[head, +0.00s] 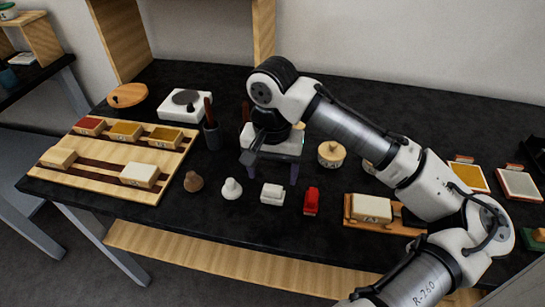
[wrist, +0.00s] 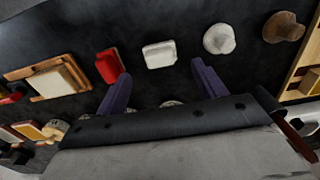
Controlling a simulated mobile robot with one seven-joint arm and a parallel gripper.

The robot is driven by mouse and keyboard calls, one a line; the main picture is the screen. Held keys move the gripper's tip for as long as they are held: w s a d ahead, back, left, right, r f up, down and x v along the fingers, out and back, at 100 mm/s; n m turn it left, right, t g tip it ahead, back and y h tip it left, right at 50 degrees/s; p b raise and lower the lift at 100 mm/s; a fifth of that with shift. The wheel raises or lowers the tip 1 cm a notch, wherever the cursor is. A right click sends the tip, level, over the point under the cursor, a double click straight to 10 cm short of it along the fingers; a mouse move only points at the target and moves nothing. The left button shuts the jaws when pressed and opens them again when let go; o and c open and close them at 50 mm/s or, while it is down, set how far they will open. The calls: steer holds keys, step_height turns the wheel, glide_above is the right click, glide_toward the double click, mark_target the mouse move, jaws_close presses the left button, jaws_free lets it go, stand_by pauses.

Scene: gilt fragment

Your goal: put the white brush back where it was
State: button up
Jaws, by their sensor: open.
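A white block with a raised top (head: 272,193), which looks like the white brush, lies on the black table in front of my gripper. It shows in the wrist view (wrist: 159,55), just beyond the space between my fingertips. My gripper (head: 286,182) is open and empty, its fingers pointing down towards the table; the wrist view shows both dark purple fingers apart (wrist: 160,70). A white rounded knob-shaped piece (head: 231,188) stands left of the white block in the head view. A red block of similar form (head: 311,200) stands to its right. My fingers touch none of them.
A brown knob-shaped piece (head: 194,181) stands at the left of the row. A wooden tray (head: 100,170) holds several blocks, with bare stretches between them. A wooden holder with a cream block (head: 372,210) is at right. A round lidded pot (head: 331,153) stands behind.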

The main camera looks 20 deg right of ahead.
mark_target(273, 188)
steer(key=shift+r, duration=2.45)
